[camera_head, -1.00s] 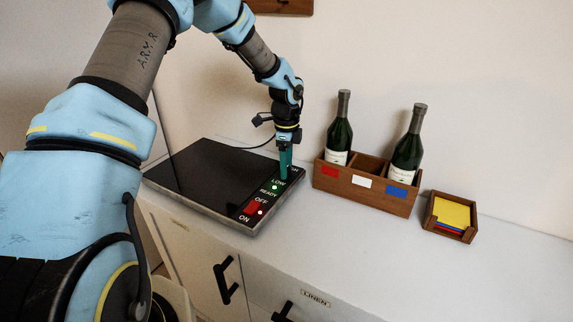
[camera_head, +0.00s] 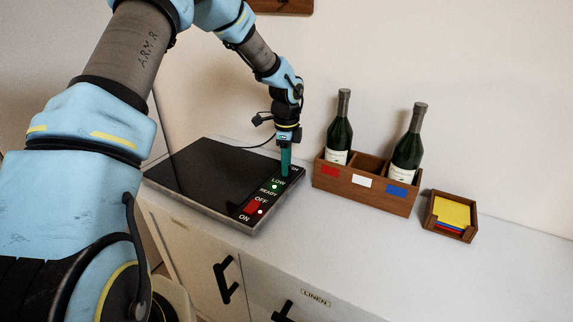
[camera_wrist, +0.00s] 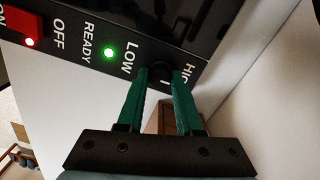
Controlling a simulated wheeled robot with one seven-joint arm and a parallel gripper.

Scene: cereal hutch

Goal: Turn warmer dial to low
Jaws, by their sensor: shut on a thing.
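The warmer (camera_head: 195,180) is a flat black plate with a silver edge on the counter. Its right strip carries the words LOW, READY, OFF and ON. The dark dial (camera_wrist: 160,72) sits between LOW and HIGH in the wrist view, partly hidden by my fingers. My gripper (camera_wrist: 158,78) points down with its green fingers shut on the dial, one on each side. In the head view my gripper (camera_head: 285,174) covers the dial. A green light (camera_wrist: 109,51) glows by READY. The red switch (camera_wrist: 27,22) shows a lit red dot.
A wooden caddy (camera_head: 340,185) with two bottles stands right of the warmer, and its middle slot is empty. A small wooden tray (camera_head: 431,222) of coloured paper is farther right. The wall is close behind. The front counter is clear.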

